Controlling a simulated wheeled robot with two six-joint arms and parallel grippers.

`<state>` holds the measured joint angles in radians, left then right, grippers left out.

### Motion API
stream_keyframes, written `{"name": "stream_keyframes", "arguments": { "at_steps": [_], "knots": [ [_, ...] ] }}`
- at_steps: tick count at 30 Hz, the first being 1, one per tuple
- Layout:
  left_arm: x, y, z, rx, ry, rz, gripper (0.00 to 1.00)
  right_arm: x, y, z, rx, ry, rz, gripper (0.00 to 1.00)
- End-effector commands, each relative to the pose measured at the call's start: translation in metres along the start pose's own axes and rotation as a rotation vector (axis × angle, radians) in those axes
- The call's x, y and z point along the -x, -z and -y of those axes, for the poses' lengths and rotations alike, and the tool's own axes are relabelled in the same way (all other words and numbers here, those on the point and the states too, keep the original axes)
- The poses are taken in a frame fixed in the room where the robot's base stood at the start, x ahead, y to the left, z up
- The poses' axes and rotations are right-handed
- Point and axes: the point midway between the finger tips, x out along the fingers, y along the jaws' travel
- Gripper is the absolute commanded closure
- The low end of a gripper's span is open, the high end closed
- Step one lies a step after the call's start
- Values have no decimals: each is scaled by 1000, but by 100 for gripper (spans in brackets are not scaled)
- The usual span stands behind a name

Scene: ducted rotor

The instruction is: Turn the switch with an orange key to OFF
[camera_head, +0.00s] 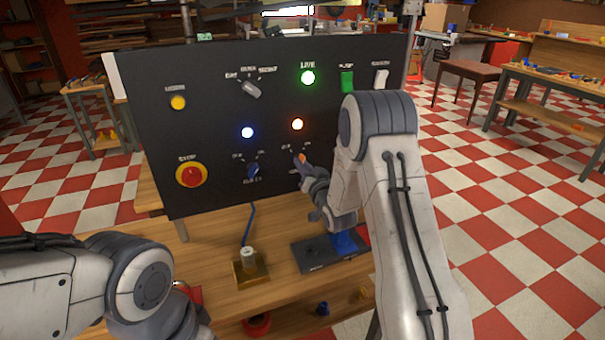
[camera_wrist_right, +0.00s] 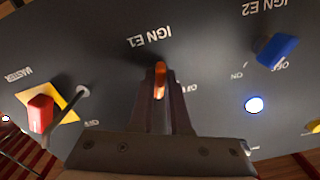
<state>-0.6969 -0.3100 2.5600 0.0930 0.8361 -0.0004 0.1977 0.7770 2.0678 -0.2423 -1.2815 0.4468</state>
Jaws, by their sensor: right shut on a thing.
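The orange key (camera_wrist_right: 160,80) is in the switch marked IGN E1 on the black panel. In the head view the orange key (camera_head: 301,159) shows as a small spot below the orange light, between OFF on the left and ON on the right. My right gripper (camera_wrist_right: 161,92) is shut on the key, one finger on each side. In the head view my right gripper (camera_head: 310,172) reaches the panel there. I cannot tell for sure which mark the key points to. My left arm is at lower left; its fingers do not show.
A blue key (camera_head: 253,170) is in the switch to the left. A red stop button (camera_head: 191,174) is farther left. A red switch on a yellow plate (camera_wrist_right: 42,112) and a thin rod (camera_wrist_right: 72,103) are close to my right gripper. Below, the wooden bench (camera_head: 215,270) holds small fixtures.

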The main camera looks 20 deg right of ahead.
Motion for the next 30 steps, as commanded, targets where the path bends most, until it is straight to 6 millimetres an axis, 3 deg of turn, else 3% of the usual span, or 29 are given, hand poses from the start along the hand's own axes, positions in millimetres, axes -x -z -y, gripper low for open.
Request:
{"name": "stream_keyframes", "arguments": {
  "at_steps": [1, 3, 30],
  "knots": [
    [-14, -1, 1, 0, 0, 0, 50, 0, -4, -2, 45, 2, -6, 100],
    [-23, -1, 2, 0, 0, 0, 50, 0, -4, -2, 112, 2, -6, 100],
    [-133, -7, 10, 0, 0, 0, 50, 0, -2, -3, 916, 0, -6, 100]
  ]
}}
